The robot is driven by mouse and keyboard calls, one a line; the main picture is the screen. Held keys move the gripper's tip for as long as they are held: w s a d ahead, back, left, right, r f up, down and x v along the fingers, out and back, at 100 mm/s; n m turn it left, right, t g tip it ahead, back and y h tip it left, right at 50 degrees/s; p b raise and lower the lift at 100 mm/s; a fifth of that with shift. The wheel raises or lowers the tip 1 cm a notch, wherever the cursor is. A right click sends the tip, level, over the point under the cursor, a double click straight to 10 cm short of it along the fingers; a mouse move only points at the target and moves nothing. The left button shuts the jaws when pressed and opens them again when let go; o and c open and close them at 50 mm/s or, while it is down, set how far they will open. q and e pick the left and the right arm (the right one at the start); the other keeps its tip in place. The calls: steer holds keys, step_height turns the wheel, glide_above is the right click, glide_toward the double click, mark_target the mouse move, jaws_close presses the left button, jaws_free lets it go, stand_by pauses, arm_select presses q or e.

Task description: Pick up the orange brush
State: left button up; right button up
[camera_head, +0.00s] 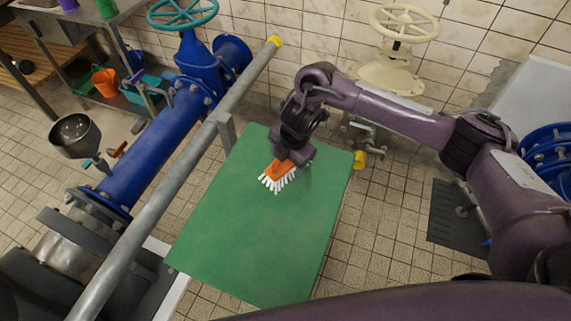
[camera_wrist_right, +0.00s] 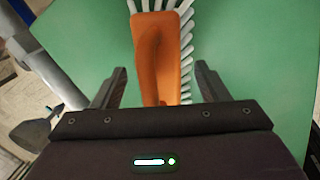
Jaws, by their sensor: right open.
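The orange brush (camera_head: 279,172) with white bristles lies on a green table top (camera_head: 250,235), near its far end. In the right wrist view the orange brush (camera_wrist_right: 160,55) extends up from between the two dark fingers, with a gap on either side. My left gripper is not in view.
A grey rail (camera_head: 170,185) runs along the table's left side, beside a blue pipe (camera_head: 160,145) with a teal handwheel (camera_head: 182,12). A cream handwheel (camera_head: 403,22) stands behind. The table's near part is clear.

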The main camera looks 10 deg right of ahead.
steer(key=c, duration=1)
steer(key=shift+r, duration=0.5)
step_height(320, 180, up, 19)
steer(key=p, duration=0.3)
steer(key=o, duration=0.5)
steer(key=shift+c, duration=1.3)
